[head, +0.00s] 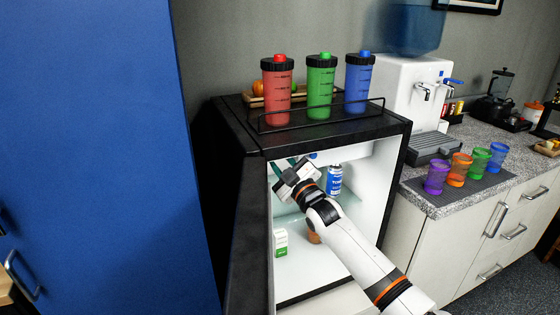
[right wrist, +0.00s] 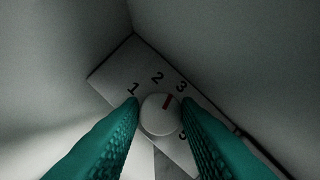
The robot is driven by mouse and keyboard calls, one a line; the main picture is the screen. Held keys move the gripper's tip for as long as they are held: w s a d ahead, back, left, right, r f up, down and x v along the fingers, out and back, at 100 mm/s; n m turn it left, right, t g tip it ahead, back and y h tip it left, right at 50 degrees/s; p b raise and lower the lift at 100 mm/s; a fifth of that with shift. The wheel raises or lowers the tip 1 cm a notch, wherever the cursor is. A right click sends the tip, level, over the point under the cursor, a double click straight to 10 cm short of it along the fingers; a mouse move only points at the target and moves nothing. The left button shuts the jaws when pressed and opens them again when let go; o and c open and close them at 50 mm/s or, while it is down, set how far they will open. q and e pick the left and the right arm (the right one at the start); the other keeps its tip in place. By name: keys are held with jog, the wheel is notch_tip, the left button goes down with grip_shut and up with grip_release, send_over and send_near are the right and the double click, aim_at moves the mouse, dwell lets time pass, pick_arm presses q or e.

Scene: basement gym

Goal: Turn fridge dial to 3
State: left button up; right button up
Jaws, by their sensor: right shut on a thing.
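The small black fridge (head: 238,130) stands open, with its white interior showing. My right arm reaches inside, and my right gripper (head: 285,165) is near the upper left of the interior. In the right wrist view the round white dial (right wrist: 158,122) sits between the teal fingertips of my right gripper (right wrist: 160,104), which are shut on it. The dial's red mark points between 2 and 3, closer to 3. The light dial plate (right wrist: 122,70) shows 1, 2 and 3; another number at lower right is partly hidden by a finger. My left gripper is not in view.
The open fridge door (head: 251,225) stands left of my right arm. A blue can (head: 334,180) and a green-and-white carton (head: 281,242) are inside. Red (head: 277,92), green (head: 320,88) and blue (head: 357,84) shaker bottles stand on top behind a rail.

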jog(key=m+t+h, duration=0.1)
jog(key=m, duration=0.3)
jog(key=o, duration=1)
jog(key=shift+c, duration=0.2)
jog(key=shift+s, duration=0.1)
jog(key=b+v, duration=0.1)
jog(key=v, duration=1.1)
